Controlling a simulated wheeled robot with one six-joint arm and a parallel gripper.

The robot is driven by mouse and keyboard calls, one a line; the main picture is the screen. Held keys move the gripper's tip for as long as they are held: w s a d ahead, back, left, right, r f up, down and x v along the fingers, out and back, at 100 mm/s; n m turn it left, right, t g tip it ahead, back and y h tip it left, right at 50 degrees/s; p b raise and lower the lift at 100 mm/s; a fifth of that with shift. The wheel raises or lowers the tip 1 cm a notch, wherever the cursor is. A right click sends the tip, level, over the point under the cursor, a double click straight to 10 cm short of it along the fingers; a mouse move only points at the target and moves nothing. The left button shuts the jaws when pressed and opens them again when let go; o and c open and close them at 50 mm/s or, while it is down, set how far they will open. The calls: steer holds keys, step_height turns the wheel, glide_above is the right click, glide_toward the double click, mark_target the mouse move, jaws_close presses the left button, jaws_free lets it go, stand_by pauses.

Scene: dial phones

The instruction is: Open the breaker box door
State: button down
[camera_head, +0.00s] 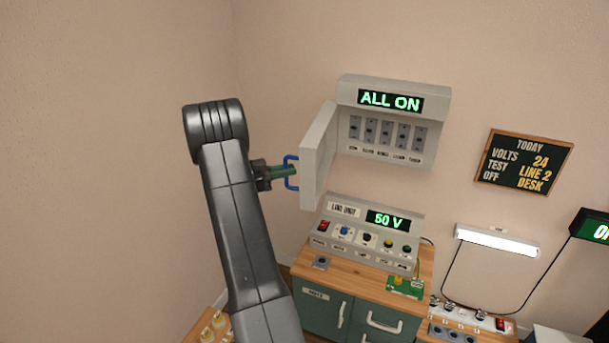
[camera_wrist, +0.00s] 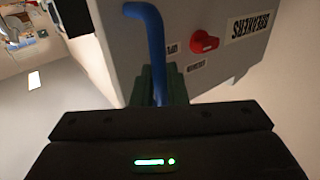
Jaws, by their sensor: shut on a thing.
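The breaker box (camera_head: 387,143) is on the wall, with a lit "ALL ON" display and a row of switches showing inside. Its door (camera_head: 319,154) stands open, swung out to the left. A blue handle (camera_head: 290,172) is on the door's outer face; it also shows in the wrist view (camera_wrist: 148,35). My gripper (camera_head: 286,171) is shut on the handle. In the wrist view the door's face (camera_wrist: 215,60) carries a red knob (camera_wrist: 203,42) and a "BREAKERS" label. The green fingertips are partly hidden behind the gripper body there.
Below the box, a control panel (camera_head: 368,235) reading "50 V" stands on a wooden-topped green cabinet (camera_head: 352,311). A chalkboard (camera_head: 522,161) and a lit lamp (camera_head: 497,240) are to the right. Bare wall lies left of the door.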

steer(key=shift+w+a+r+m+g, duration=0.1)
steer(key=shift+w+a+m+g, duration=0.35)
steer(key=shift+w+a, duration=0.6)
steer(key=shift+w+a+m+g, duration=0.25)
steer(key=shift+w+a+g, duration=0.5)
steer(key=shift+a, duration=0.35)
steer(key=c, duration=1.5)
jaws_free()
steer(key=shift+w, duration=0.1)
steer(key=shift+c, duration=0.2)
steer(key=s+a+b, duration=0.1)
steer(key=a+b, duration=0.1)
steer(key=a, duration=1.1)
steer(key=shift+s+a+b, duration=0.2)
steer(key=shift+a+b, duration=0.1)
steer(key=shift+a, duration=0.05)
